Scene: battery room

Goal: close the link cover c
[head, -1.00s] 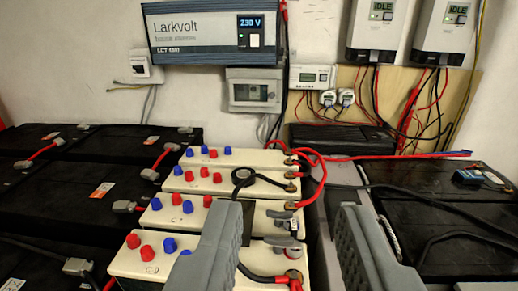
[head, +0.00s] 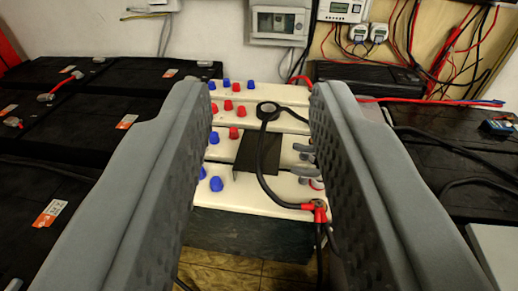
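A dark rectangular flap (head: 259,152) stands out across the cream battery blocks, above the front block (head: 252,190). It looks like a link cover standing open, but no letter on it is readable, so I cannot tell if it is cover c. My gripper (head: 258,92) is open and empty. Its two grey ribbed fingers frame the blocks left and right, with the flap in the gap between them, apart from both. The left finger hides the left ends of the blocks.
A black cable (head: 262,170) with a round black end (head: 268,110) crosses the blocks beside the flap. Grey levers (head: 304,172) and red-sleeved terminals (head: 318,208) sit near the right finger. Blue and red caps (head: 215,184) line the left. Black batteries (head: 120,85) flank both sides.

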